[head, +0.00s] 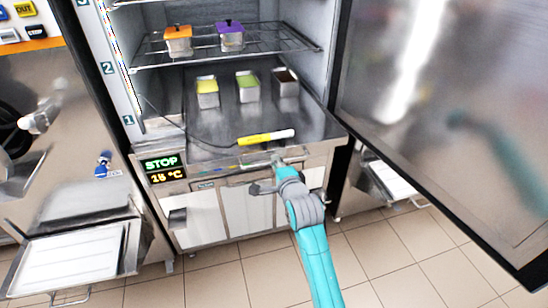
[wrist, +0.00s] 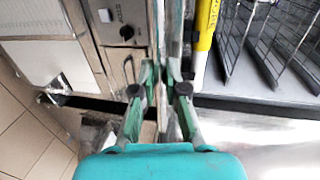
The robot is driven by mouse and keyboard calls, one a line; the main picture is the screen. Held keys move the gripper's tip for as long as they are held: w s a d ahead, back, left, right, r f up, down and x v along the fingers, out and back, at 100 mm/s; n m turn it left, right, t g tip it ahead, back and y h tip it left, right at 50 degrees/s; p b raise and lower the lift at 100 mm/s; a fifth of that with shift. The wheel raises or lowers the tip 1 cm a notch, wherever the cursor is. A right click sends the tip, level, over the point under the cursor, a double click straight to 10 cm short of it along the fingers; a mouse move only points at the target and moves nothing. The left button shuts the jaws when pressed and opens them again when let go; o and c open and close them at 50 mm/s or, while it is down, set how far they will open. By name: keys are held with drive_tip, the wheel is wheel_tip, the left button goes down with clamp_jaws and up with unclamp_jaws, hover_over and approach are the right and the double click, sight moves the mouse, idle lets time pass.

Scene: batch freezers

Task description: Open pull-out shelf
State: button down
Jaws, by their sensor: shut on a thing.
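The pull-out shelf shows only as a thin front edge (head: 232,165) under the open freezer compartment, and it looks pushed in. My gripper (head: 277,160) is at this edge, right of its middle. In the wrist view my gripper (wrist: 160,72) is shut on a thin strip that runs up and down between its fingers. The strip seems to be the shelf's edge. The fingers hide part of it.
The freezer door (head: 440,110) stands open on the right. A yellow and white probe (head: 265,138) lies on the compartment floor (head: 225,128), near several small tubs. A pulled-out tray (head: 70,262) sticks out at lower left. The tiled floor in front is clear.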

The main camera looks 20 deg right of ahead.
drive_tip(key=shift+s, duration=0.3)
drive_tip(key=c, duration=1.5)
unclamp_jaws()
drive_tip(key=v, duration=1.2)
